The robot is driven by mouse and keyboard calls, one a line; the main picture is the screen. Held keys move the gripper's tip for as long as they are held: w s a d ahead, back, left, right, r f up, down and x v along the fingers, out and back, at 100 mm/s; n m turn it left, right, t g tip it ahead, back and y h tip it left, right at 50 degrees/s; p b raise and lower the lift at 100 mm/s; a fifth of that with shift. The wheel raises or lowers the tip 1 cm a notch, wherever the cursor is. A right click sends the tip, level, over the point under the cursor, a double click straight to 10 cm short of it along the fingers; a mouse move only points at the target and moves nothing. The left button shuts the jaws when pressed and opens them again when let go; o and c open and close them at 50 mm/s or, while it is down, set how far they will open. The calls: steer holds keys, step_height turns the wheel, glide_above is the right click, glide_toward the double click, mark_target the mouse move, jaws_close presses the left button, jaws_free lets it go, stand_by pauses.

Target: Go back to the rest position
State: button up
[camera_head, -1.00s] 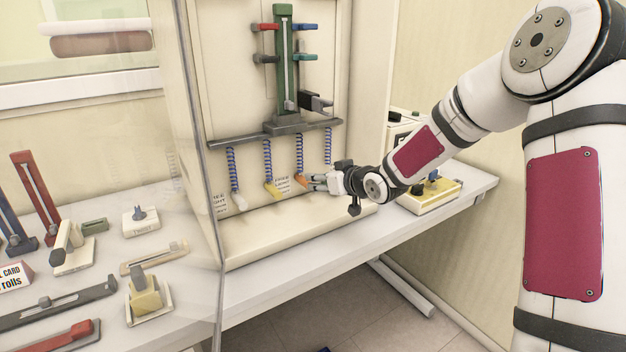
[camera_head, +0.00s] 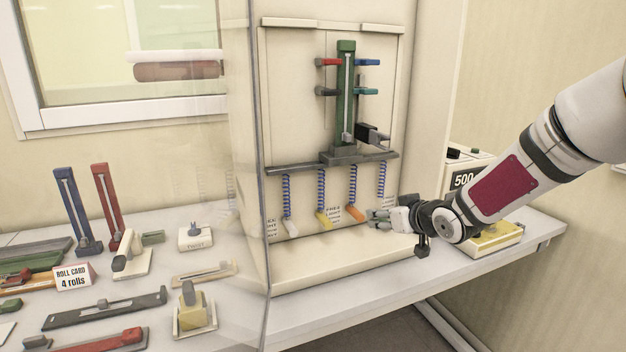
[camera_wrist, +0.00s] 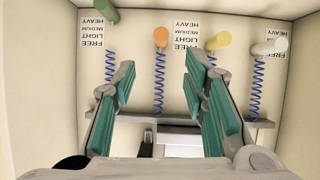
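My gripper (camera_head: 380,215) is in front of the lower right part of the cream test cabinet. In the wrist view my gripper (camera_wrist: 160,85) shows its two teal-padded fingers spread apart, with nothing between the pads. Beyond them hang several blue coiled cords with coloured ends, among them an orange end (camera_wrist: 161,37) and a yellow end (camera_wrist: 218,41). In the head view the orange end (camera_head: 355,213) hangs just left of my fingertips, apart from them as far as I can tell. The rightmost cord's end is hidden behind my gripper.
A green post with coloured arms (camera_head: 346,100) stands on a grey shelf (camera_head: 300,167). A yellow-topped box (camera_head: 497,238) sits under my forearm. Clear panels stand left of the cabinet. The left bench holds several fixtures and a roll card sign (camera_head: 73,277). Bare wall lies to the right.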

steer(key=s+d+r+m+g+h, duration=0.1)
steer(key=s+r+g+h, duration=0.2)
steer(key=s, duration=0.7)
steer(key=s+r+m+g+h, duration=0.1)
steer(key=s+r+g+h, duration=0.2)
steer(key=s, duration=0.8)
steer(key=s+a+m+g+y, duration=0.1)
steer(key=s+a, duration=0.3)
steer(key=s, duration=1.7)
steer(key=shift+r+m+g+y, duration=0.35)
steer(key=shift+g+y, duration=0.15)
steer(key=shift+y, duration=0.4)
